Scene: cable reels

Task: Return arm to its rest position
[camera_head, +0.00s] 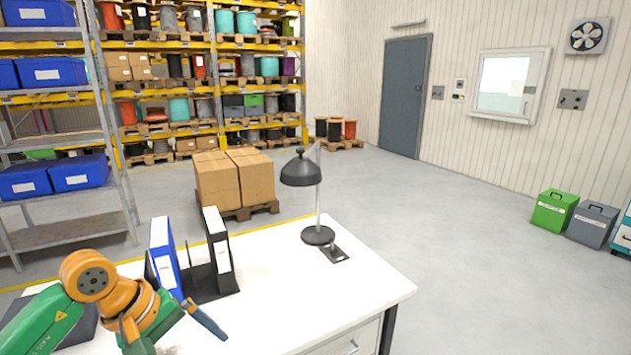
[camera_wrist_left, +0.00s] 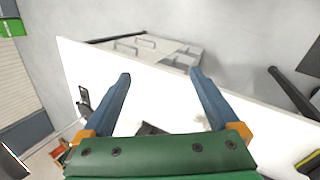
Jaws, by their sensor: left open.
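My left arm (camera_head: 90,277), green and orange, comes in at the lower left of the head view, over the near left part of the white desk (camera_head: 300,285). One blue finger of its gripper shows there; the other is not clear. In the left wrist view my left gripper (camera_wrist_left: 160,75) is open, its two blue fingers wide apart with nothing between them. The desk's white top (camera_wrist_left: 150,85) lies beyond the fingers. My right arm and gripper are in neither view.
A blue binder (camera_head: 164,254) and a black-and-white binder (camera_head: 217,248) stand in a dark holder close beyond the gripper. A black lamp (camera_head: 301,171) stands at the desk's far edge. The right part of the desktop is clear. A grey shelf (camera_head: 60,232) stands at the left.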

